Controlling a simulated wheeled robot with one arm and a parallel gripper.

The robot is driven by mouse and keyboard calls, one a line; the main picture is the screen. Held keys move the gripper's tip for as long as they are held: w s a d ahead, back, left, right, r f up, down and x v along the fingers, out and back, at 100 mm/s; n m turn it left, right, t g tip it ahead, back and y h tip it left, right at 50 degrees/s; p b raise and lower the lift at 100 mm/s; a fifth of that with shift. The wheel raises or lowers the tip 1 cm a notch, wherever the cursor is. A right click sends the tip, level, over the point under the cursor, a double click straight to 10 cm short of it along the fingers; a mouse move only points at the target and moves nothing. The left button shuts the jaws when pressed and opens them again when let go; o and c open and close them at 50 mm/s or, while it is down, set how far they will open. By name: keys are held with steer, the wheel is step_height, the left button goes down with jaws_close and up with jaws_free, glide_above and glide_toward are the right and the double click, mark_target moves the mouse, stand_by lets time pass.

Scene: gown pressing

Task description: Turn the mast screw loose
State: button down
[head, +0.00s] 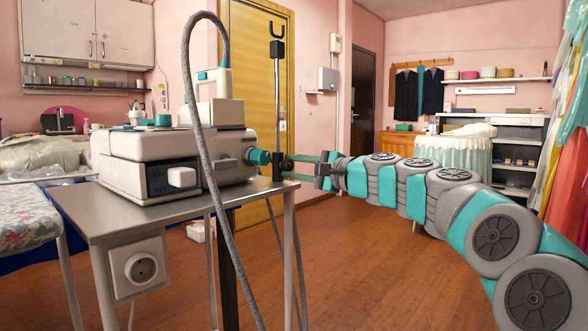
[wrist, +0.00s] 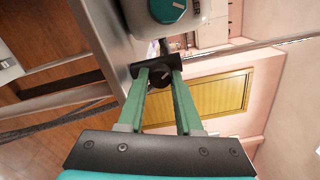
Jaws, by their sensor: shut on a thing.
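The mast (head: 277,95) is a thin upright rod with a black fork at its top, at the corner of the steel table. A black clamp (head: 278,165) holds its lower part at the table edge. In the wrist view the mast (wrist: 255,47) runs off to the right from the dark clamp. The round black mast screw (wrist: 157,79) faces the camera between my green fingers. My gripper (head: 291,167) reaches the clamp from the right. In the wrist view my gripper (wrist: 158,76) is shut on the screw, which partly hides behind the fingertips.
A white pressing unit with a teal knob (head: 259,157) stands on the steel table (head: 150,213), close left of the clamp. A grey hose (head: 205,150) arches in front of it and hangs down. A socket box (head: 140,267) is on the table's front. The floor right of the table is open.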

steer(key=c, duration=0.6)
jaws_free()
steer(key=v, duration=0.7)
steer(key=shift+s+d, duration=0.25)
steer(key=shift+d, duration=0.05)
